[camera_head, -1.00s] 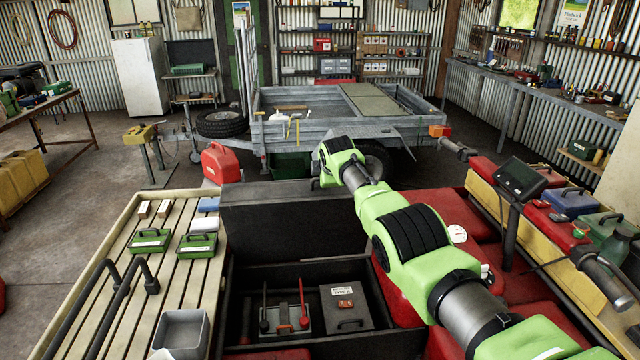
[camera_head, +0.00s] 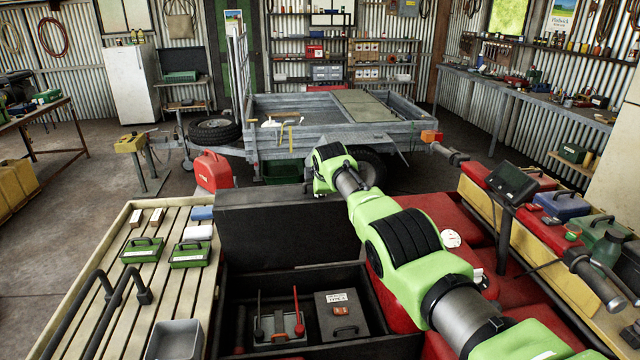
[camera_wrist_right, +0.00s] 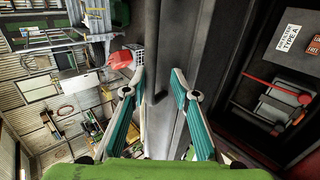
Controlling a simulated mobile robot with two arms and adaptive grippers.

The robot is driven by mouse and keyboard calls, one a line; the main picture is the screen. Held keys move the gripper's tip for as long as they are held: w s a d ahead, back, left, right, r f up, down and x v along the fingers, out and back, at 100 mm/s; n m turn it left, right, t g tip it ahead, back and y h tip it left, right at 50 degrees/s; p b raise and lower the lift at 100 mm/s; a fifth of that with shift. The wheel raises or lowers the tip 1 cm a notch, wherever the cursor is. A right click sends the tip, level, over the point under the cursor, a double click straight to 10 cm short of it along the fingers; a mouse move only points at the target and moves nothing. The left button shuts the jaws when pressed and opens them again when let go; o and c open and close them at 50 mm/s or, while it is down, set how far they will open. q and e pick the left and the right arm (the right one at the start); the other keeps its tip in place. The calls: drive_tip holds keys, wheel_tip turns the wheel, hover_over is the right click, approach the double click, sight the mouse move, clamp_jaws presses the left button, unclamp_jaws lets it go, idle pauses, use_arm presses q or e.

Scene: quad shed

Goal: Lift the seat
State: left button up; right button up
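The seat (camera_head: 285,225) is a dark panel standing raised along the back of an open storage compartment (camera_head: 362,283) in the red quad. In the right wrist view its edge (camera_wrist_right: 172,110) runs as a grey-black strip between my fingers. My right gripper (camera_wrist_right: 158,76) is open, with a teal-padded finger on either side of that edge; I cannot tell whether they touch it. In the head view my green right arm reaches to the panel's upper right corner, and its wrist hides the gripper. My left gripper is not in view.
A slatted rack (camera_head: 120,290) with green cases lies to the left. A red jerry can (camera_head: 212,171) and a trailer (camera_head: 325,139) stand behind; a control screen (camera_head: 512,182) is at right.

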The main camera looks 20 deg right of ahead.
drive_tip(key=shift+s, duration=0.15)
drive_tip(key=shift+s+r, duration=0.25)
drive_tip(key=shift+r, duration=0.1)
drive_tip(key=v, duration=1.1)
drive_tip(key=shift+w+a, duration=0.1)
